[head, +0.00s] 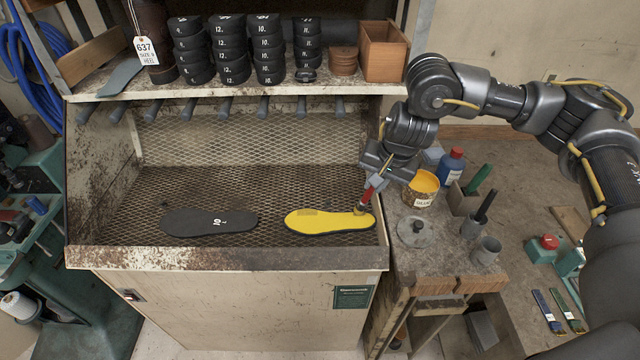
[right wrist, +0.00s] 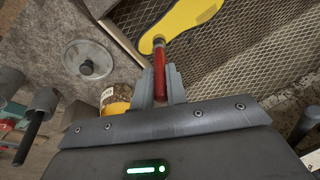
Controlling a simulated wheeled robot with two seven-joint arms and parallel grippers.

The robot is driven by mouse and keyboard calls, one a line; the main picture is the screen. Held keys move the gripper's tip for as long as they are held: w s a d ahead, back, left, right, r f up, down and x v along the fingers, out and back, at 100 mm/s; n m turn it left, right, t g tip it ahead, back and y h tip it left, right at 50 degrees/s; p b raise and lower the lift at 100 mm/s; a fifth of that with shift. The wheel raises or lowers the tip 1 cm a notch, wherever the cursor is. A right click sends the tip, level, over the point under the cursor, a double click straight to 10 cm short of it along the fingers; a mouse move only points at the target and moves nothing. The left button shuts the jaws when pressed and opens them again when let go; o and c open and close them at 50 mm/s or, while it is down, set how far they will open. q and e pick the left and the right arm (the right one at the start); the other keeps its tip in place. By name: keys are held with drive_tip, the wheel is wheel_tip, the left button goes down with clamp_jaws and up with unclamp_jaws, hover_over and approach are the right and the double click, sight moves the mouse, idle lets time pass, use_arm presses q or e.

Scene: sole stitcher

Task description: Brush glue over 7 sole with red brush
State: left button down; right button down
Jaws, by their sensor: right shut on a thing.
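My right gripper (head: 376,178) is shut on the red brush (head: 368,192), with the bristle end pointing down at the right end of a yellow-coated sole (head: 325,222). In the right wrist view the red brush (right wrist: 160,72) stands between the fingers (right wrist: 160,85), its tip at the yellow sole (right wrist: 180,22). Yellow covers nearly all of this sole, with a small darker patch near its upper left. A black sole marked 10 (head: 190,222) lies to its left on the mesh, with no yellow on it. The open glue can (head: 422,188) holds yellow glue. My left gripper is not in view.
A blue bottle (head: 451,165) stands behind. Stacked black heels (head: 232,50) fill the shelf above. Bare mesh (head: 250,180) surrounds the soles.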

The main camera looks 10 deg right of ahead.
drive_tip(key=shift+r, duration=0.1)
wheel_tip(320, 180, up, 6)
drive_tip(key=p, duration=0.4)
drive_tip(key=shift+p, duration=0.4)
idle(0.5)
